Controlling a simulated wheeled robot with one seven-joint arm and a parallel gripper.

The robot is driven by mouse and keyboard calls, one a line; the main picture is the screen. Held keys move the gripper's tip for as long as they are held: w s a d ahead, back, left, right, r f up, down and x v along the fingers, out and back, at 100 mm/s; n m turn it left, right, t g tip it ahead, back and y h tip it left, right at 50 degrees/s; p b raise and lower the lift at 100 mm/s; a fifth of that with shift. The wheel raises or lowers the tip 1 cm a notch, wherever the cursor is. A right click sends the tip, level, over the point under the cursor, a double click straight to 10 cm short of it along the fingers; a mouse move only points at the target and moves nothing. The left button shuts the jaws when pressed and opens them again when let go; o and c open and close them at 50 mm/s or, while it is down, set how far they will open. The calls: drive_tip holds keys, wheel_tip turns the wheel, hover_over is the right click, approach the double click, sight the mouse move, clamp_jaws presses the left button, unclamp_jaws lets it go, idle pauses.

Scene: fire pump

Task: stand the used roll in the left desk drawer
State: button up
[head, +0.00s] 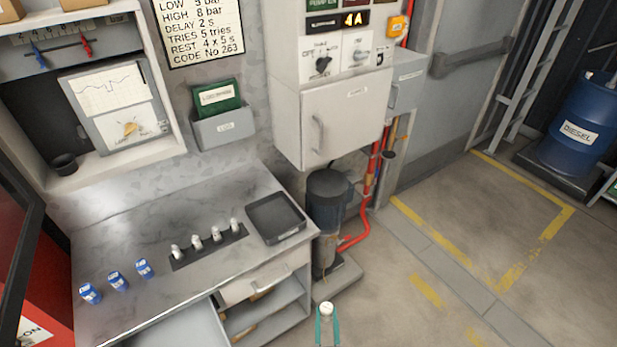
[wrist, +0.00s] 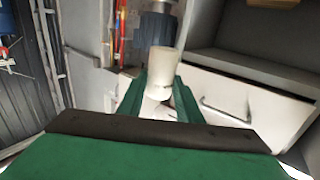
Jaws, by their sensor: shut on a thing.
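My gripper (head: 327,328) has teal fingers and is shut on a white roll (head: 326,309). It holds the roll upright in the open air, to the right of the desk (head: 120,235) and near the bottom of the head view. In the wrist view the roll (wrist: 161,64) stands up between the two green fingers (wrist: 158,98); its lower part is partly hidden. A desk drawer front (head: 255,281) with a handle shows at the desk's right end. Further left, a pale flat panel (head: 195,330) juts out at the bottom edge; I cannot tell whether it is the left drawer.
A black tray (head: 275,218) lies at the desk's right end. A dark pump (head: 328,200) and red pipe (head: 358,232) stand beyond. Floor at right is clear.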

drive_tip(key=a, duration=0.6)
drive_tip(key=shift+w+r, duration=0.15)
drive_tip(key=shift+w, duration=0.1)
